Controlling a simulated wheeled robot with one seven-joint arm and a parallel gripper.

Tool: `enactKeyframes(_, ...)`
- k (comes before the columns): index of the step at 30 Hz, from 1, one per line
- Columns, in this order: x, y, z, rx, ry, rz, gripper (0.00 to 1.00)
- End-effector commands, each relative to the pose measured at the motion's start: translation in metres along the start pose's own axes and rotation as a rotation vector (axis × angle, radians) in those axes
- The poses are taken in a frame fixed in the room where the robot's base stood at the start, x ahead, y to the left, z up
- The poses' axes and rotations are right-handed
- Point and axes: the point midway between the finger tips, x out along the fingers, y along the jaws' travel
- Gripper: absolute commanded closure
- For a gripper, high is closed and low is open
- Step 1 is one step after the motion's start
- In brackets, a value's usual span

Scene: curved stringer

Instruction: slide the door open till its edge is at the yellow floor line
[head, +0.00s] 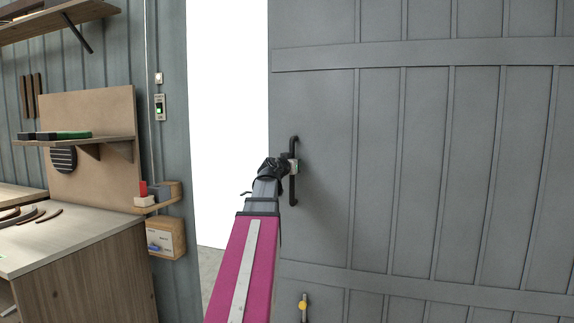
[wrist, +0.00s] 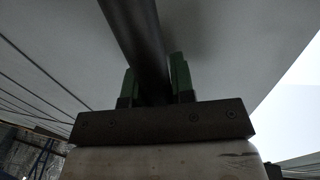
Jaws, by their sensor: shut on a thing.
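The grey plank door (head: 440,170) fills the right of the head view. Its left edge stands apart from the wall, with a bright white gap (head: 228,120) between them. A black vertical bar handle (head: 293,190) is on the door near that edge. My gripper (head: 291,166) is at the handle's middle. In the wrist view the dark handle bar (wrist: 136,35) runs between the green fingers of my gripper (wrist: 154,72), which is shut on it. The yellow floor line is not visible in either view.
A workbench (head: 85,235) with curved pieces stands at left, below shelves (head: 62,20). A small wall shelf (head: 160,203) and a switch (head: 159,107) are beside the gap. A yellow-knobbed fitting (head: 302,304) is low on the door. A little bare floor (head: 211,262) shows in the gap.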

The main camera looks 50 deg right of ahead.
Motion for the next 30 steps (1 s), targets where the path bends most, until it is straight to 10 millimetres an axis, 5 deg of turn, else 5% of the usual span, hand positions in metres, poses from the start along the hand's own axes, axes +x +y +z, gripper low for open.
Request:
enactKeyframes(11,0.000,0.003,0.000,0.000,-0.001,0.001,1.00)
enactKeyframes(12,0.000,0.003,0.000,0.000,-0.001,0.001,0.74)
enactKeyframes(15,0.000,0.002,0.000,0.000,0.000,0.001,0.52)
enactKeyframes(30,-0.015,0.002,0.001,0.000,0.000,-0.001,0.52)
